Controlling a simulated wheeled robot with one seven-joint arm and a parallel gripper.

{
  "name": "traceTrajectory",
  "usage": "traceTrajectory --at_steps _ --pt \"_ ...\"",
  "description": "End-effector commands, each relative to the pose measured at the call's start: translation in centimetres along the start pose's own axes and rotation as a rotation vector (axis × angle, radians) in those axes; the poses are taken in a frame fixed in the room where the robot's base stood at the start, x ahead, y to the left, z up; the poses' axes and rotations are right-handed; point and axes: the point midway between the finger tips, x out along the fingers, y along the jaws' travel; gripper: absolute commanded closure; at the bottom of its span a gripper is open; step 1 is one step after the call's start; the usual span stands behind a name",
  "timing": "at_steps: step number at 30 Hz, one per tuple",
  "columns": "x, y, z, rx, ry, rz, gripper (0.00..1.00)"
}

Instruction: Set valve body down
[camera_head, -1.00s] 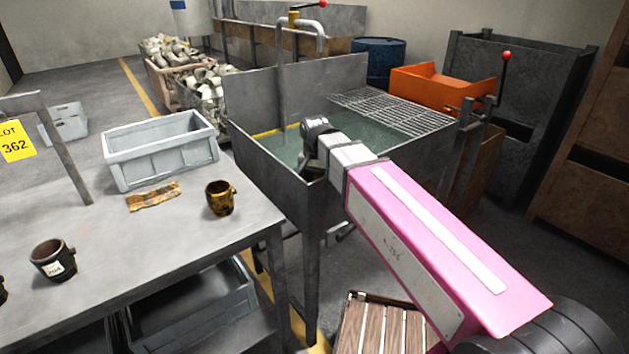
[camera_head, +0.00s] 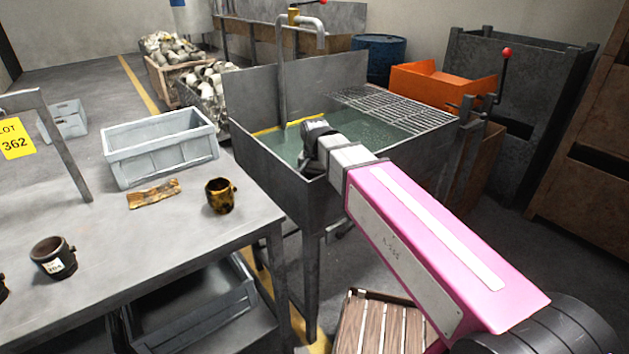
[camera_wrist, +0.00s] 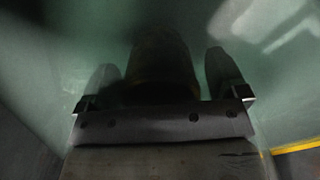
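My gripper (camera_wrist: 162,75) is over the green liquid in the steel quench tank (camera_head: 258,158), in the middle of the head view. In the wrist view, a dark rounded thing (camera_wrist: 160,62), which looks like the valve body, lies between its two fingers. The picture is dark and blurred there, so I cannot tell whether the fingers touch it. In the head view, the dark shape at the arm's end (camera_head: 318,130) is small, and the gripper and the valve body are hard to separate. What lies under them is hidden.
A metal grate (camera_head: 385,104) covers the tank's right side, and a curved pipe (camera_head: 282,75) stands at its back. The table (camera_head: 150,240) at left holds a grey bin (camera_head: 160,160), a rusty cup-shaped part (camera_head: 220,196) and a tagged dark part (camera_head: 52,257). An orange bin (camera_head: 440,85) stands behind.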

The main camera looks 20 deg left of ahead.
Motion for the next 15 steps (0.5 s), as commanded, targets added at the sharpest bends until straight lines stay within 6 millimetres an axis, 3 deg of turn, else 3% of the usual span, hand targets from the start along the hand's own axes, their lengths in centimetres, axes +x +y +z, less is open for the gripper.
traceTrajectory --at_steps 8,15 --pt "-0.1 0.0 0.0 0.000 0.000 0.000 0.08" --pt "-2.1 0.0 0.0 0.000 0.001 -0.001 0.08"
